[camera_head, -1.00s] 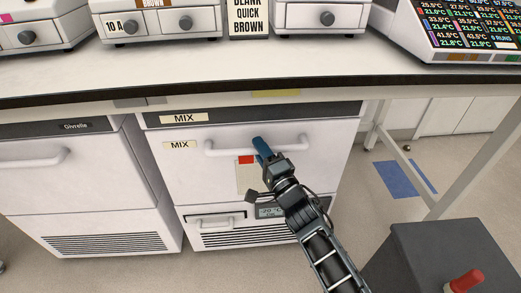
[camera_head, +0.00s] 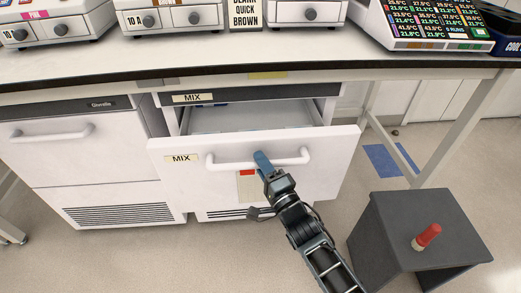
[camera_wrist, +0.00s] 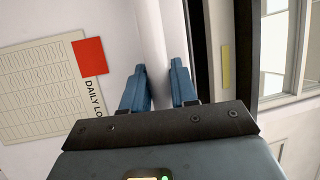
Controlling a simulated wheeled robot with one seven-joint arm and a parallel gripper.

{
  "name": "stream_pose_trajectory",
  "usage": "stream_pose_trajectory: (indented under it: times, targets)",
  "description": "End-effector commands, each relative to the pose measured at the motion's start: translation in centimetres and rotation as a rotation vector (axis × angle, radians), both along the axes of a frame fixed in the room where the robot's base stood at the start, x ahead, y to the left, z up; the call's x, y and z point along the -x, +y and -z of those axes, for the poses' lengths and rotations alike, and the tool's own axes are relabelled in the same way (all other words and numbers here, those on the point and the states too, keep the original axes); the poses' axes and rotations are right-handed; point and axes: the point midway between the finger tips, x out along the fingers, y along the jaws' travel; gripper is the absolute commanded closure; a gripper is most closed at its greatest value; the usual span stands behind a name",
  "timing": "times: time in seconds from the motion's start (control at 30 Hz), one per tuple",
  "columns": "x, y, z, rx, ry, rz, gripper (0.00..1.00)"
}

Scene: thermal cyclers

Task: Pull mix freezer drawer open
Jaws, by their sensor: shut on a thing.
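The MIX freezer drawer (camera_head: 325,155) stands pulled out from its cabinet under the bench, with a gap showing its light interior (camera_head: 250,118) behind the front. A white bar handle (camera_head: 225,163) runs across the drawer front. In the wrist view the blue fingers (camera_wrist: 160,90) sit one on each side of the white handle (camera_wrist: 151,40). A paper log sheet with a red square (camera_wrist: 90,58) is on the drawer front beside the handle.
The bench top (camera_head: 200,55) overhangs the drawer and carries several devices. A second closed freezer (camera_head: 85,150) stands to the left. A dark box-shaped stand with a red-topped object (camera_head: 428,237) is at the lower right. Bench legs stand to the right.

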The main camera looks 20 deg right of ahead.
Motion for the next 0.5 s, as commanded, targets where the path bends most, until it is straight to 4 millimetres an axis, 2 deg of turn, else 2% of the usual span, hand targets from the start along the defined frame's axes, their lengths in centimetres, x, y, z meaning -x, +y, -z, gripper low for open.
stream_pose_trajectory:
  times: [0.03, 0.3, 0.5]
  targets:
    - [1.3, 0.4, 0.0, -0.001, 0.004, -0.002, 1.0]
    - [8.1, 2.6, 0.1, 0.0, 0.005, -0.002, 1.0]
    - [12.4, 4.0, 0.1, -0.001, 0.005, -0.001, 1.0]
